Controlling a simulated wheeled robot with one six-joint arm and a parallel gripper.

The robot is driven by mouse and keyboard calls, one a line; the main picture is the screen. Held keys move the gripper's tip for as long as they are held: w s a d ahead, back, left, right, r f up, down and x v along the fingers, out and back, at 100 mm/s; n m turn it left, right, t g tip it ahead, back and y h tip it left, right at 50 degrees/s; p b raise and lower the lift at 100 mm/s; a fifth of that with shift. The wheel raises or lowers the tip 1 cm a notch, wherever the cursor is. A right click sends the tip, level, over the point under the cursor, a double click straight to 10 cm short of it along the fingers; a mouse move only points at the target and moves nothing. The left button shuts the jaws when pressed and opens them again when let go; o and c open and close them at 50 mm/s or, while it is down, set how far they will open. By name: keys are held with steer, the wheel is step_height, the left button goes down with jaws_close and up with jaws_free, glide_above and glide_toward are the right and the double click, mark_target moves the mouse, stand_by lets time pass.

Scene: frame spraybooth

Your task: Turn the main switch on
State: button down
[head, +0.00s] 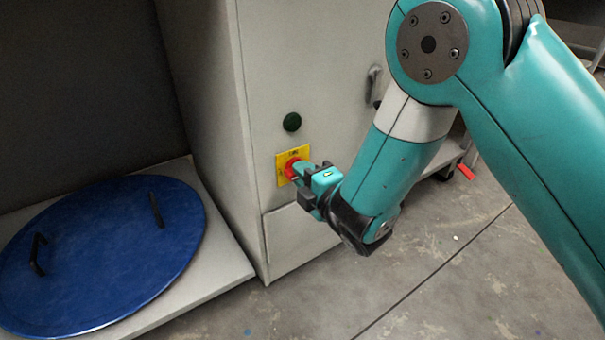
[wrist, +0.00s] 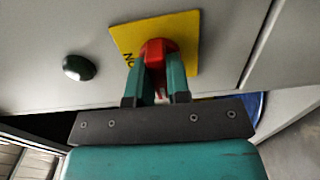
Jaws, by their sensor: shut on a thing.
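The main switch is a red rotary knob (head: 290,168) on a yellow plate (head: 281,180) on the front of a light grey cabinet. In the wrist view the red knob (wrist: 158,50) stands in front of the yellow plate (wrist: 185,28), which looks tilted there. My gripper (head: 300,172) reaches the knob from the right in the head view. In the wrist view both fingers of my gripper (wrist: 158,72) are shut on the knob, one on each side. The fingers hide part of the knob, and most of the plate's lettering is covered, so the switch position cannot be told.
A dark green round button (head: 292,122) sits above the plate. A blue round turntable (head: 110,250) with two black handles lies on a low shelf at the left. A cabinet handle (head: 374,85) is near my arm. The floor at the lower right is clear.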

steer(key=shift+m, duration=0.3)
steer(key=m+p, duration=0.2)
steer(key=m, duration=0.1)
steer(key=shift+r+m, duration=0.1)
steer(key=shift+m, duration=0.3)
steer(key=m+p, duration=0.3)
steer(key=m, duration=0.1)
steer(key=shift+r, duration=0.1)
steer(key=m+p, duration=0.3)
steer(key=m, duration=0.2)
steer(key=shift+a+m+p, duration=0.1)
steer(key=shift+m+p, duration=0.25)
steer(key=shift+m, duration=0.05)
steer(key=shift+m+p, duration=1.1)
steer(key=shift+m, duration=0.7)
steer(key=c, duration=1.1)
jaws_free()
steer(key=shift+s+f, duration=0.15)
steer(key=shift+f, duration=0.05)
